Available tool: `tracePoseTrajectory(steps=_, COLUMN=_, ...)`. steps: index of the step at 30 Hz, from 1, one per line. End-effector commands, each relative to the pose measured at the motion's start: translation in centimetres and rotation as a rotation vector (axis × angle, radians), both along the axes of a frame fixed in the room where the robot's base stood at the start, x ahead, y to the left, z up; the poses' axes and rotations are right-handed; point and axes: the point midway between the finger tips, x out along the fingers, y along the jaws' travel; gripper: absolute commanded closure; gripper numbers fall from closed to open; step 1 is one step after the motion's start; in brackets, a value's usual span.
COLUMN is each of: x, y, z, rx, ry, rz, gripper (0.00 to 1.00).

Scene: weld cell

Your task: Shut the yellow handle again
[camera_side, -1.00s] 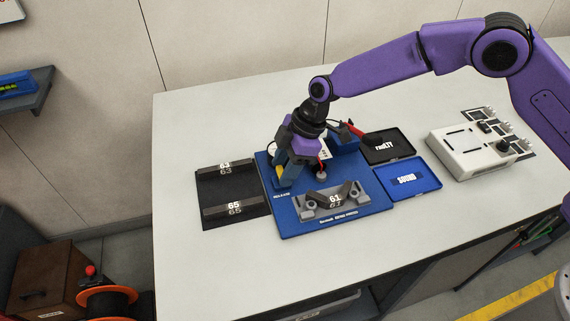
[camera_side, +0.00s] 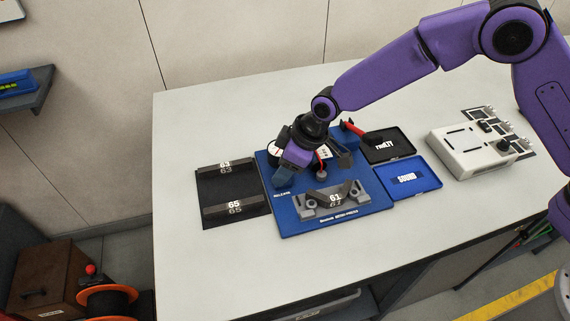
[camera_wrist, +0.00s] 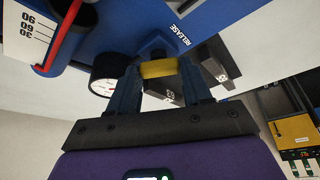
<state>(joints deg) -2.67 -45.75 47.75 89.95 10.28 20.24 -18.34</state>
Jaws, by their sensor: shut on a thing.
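The yellow handle (camera_wrist: 158,68) shows in the wrist view as a short bar between my two blue fingertips, beside the RELEASE lettering on the blue fixture (camera_wrist: 125,22). My gripper (camera_wrist: 160,80) is shut on it. In the side view my gripper (camera_side: 281,181) is tilted and low at the left part of the blue fixture (camera_side: 300,226), and the handle is hidden behind it. A grey bracket marked 61 (camera_side: 334,201) sits at the front of the fixture.
A dark tray (camera_side: 222,196) with blocks marked 63 and 65 lies just left of the fixture. A round gauge (camera_wrist: 107,72) is close to my fingers. A red lever (camera_side: 352,129), black tray (camera_side: 388,146), blue tray (camera_side: 406,179) and white box (camera_side: 468,155) stand right.

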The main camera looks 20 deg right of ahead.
Motion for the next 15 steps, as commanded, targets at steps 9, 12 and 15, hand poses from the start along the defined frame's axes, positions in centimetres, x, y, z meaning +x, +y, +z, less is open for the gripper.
tracePoseTrajectory(steps=9, x=-0.32, y=0.06, z=-0.04, rx=-0.006, ry=0.003, rz=-0.226, gripper=0.82)
tracePoseTrajectory(steps=12, x=-0.37, y=0.12, z=-0.06, rx=-0.006, ry=0.002, rz=-0.298, gripper=0.82)
tracePoseTrajectory(steps=15, x=-0.39, y=0.11, z=-0.09, rx=-0.008, ry=0.002, rz=-0.372, gripper=0.82)
